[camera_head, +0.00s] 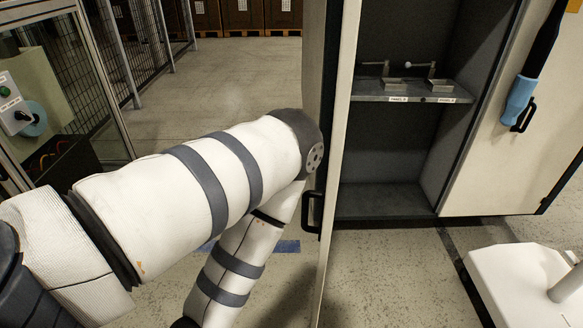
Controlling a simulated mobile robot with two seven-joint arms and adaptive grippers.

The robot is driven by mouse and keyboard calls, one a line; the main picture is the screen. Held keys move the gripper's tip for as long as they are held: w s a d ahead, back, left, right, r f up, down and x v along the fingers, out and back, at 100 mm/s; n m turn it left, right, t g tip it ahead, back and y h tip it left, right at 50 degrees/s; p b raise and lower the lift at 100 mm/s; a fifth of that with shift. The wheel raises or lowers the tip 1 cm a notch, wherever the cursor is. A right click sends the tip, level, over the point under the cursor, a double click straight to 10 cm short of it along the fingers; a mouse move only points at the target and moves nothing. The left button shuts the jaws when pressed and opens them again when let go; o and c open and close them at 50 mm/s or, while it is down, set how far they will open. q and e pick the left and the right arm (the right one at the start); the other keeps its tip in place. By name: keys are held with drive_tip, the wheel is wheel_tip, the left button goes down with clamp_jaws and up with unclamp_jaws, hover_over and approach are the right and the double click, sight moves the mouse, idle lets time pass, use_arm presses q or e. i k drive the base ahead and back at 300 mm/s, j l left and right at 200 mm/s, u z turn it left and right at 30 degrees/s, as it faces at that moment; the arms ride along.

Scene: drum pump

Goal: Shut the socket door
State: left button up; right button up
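A tall cabinet (390,200) stands open at the centre right. Its left door (338,150) shows almost edge-on, with a black handle (313,212) low on its left side. No label shows which one is the socket door. My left arm reaches in from the left and bends down beside the left door, its elbow close to that door in the picture. My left gripper is below the frame. I see no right gripper.
A shelf (400,91) inside the cabinet holds two small metal fittings above labels. A black tool with a light-blue end (519,100) is at the right door. A wire-mesh fence (130,40) and a control panel (18,115) are at left. A white platform (510,290) occupies the lower right.

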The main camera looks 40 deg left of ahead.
sight(352, 9)
drive_tip(key=i+j, duration=0.1)
drive_tip(key=j, duration=0.25)
drive_tip(key=i+j+u, duration=0.15)
drive_tip(key=j, duration=0.2)
drive_tip(key=i+j, duration=0.15)
drive_tip(key=j, duration=0.15)
drive_tip(key=i+j+u, duration=0.1)
drive_tip(key=j, duration=0.25)
